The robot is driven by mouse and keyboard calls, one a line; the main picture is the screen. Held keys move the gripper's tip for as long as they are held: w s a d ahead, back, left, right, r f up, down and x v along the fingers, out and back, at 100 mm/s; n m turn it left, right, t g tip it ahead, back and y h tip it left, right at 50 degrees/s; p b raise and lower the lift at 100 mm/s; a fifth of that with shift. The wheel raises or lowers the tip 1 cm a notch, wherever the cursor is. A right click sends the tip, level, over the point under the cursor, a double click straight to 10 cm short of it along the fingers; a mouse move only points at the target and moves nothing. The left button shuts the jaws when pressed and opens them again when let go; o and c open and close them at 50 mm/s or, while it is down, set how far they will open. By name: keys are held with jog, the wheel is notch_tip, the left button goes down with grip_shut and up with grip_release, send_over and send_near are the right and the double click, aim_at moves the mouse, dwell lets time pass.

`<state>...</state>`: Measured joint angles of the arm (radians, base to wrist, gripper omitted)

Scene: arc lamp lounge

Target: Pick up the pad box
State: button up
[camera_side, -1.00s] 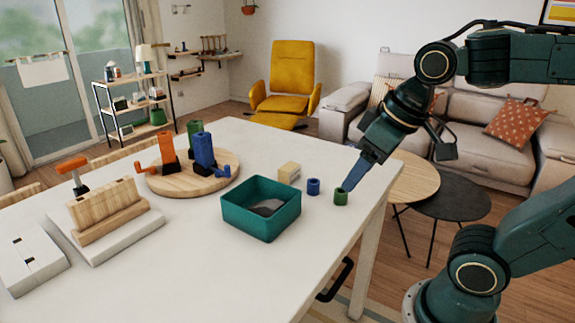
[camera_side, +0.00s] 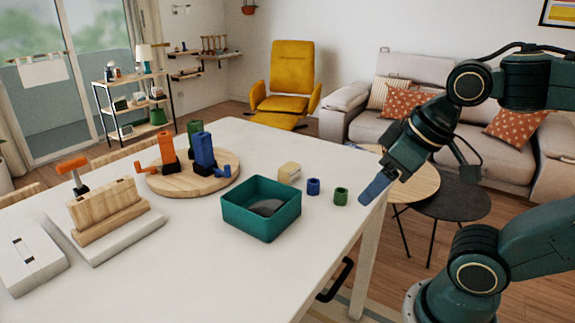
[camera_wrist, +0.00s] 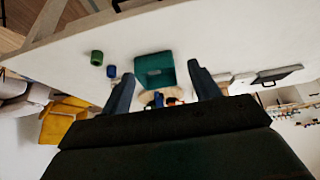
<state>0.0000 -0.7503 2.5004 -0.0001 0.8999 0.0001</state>
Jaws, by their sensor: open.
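A small cream box (camera_side: 289,172), which looks like the pad box, sits on the white table just behind the teal tray (camera_side: 231,221), left of a blue ring (camera_side: 313,187). I cannot make the box out in the wrist view; my left finger may cover it. My gripper (camera_side: 374,190) is open and empty, above the table's right edge, to the right of a green ring (camera_side: 341,196) and apart from the box. In the wrist view my two fingers (camera_wrist: 160,70) are spread wide, with the teal tray (camera_wrist: 154,57) showing between them.
A round wooden board (camera_side: 165,185) holds orange, blue and green upright pieces. A wooden block stand (camera_side: 107,212) and a white case (camera_side: 30,258) stand at the left. The table front is clear. A dark round side table (camera_side: 455,204) stands beyond the right edge.

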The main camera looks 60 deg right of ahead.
jog(key=shift+o, duration=0.6)
jog(key=w+d+r+m+g, duration=0.1)
jog(key=w+d+r+m, duration=0.15)
jog(key=w, duration=0.45)
jog(key=w+d+r+m+g, duration=0.1)
jog(key=w+d+r+m, duration=0.1)
jog(key=w+d+m, duration=0.35)
jog(key=w+d+r+m+g, duration=0.1)
jog(key=w+r, duration=0.1)
jog(key=w, duration=0.7)
jog(key=w+d+f+m+g, duration=0.2)
jog(key=w+d+f+m, duration=0.7)
jog(key=d, duration=0.7)
jog(key=w+f, duration=0.3)
jog(key=w, duration=0.1)
jog(key=shift+w+f+g, duration=0.3)
jog(key=shift+f, duration=0.1)
